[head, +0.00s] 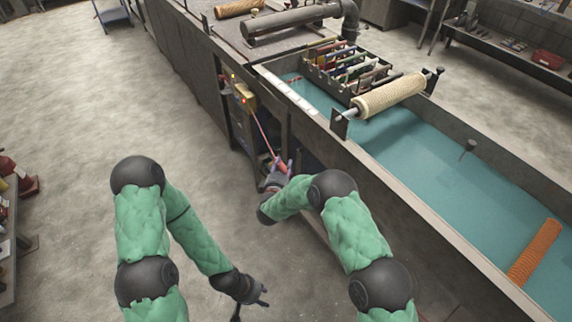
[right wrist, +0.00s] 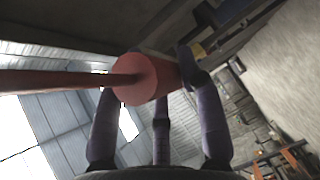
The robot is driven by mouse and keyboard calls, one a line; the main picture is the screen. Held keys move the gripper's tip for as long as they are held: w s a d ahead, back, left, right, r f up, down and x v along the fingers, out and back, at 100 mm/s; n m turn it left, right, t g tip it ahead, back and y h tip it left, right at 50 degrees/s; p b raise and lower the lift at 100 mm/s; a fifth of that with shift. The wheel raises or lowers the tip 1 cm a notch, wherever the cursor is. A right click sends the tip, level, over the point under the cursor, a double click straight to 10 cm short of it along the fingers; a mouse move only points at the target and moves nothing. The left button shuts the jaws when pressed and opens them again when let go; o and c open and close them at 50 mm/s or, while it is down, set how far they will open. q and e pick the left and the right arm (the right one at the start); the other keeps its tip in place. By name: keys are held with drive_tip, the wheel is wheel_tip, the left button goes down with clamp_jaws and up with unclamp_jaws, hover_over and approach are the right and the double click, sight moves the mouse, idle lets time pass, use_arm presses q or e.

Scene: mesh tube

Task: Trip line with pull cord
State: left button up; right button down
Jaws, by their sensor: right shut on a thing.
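A red pull-cord handle (head: 282,167) hangs on a thin cord (head: 262,132). The cord runs taut from a yellowish switch box (head: 244,95) with a lit red lamp on the bench side. My right gripper (head: 279,168) is shut on the handle beside the bench. In the right wrist view the red handle (right wrist: 148,80) sits between the fingers (right wrist: 160,110), and the cord (right wrist: 55,82) runs off to the left. My left gripper (head: 256,298) is low over the floor, apart from everything, with its fingers spread and empty.
The long bench with a teal trough (head: 440,170) runs beside my right arm. A mesh roller (head: 388,95) and a rack of colored items (head: 345,65) sit on it. An orange mesh tube (head: 534,252) lies in the trough.

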drive_tip(key=c, duration=0.7)
unclamp_jaws()
drive_tip(key=shift+s+a+f, duration=0.1)
drive_tip(key=shift+c, duration=0.2)
drive_tip(key=shift+s+a, duration=0.1)
drive_tip(key=shift+s, duration=0.45)
drive_tip(key=v, duration=1.1)
drive_tip(key=shift+w, duration=0.15)
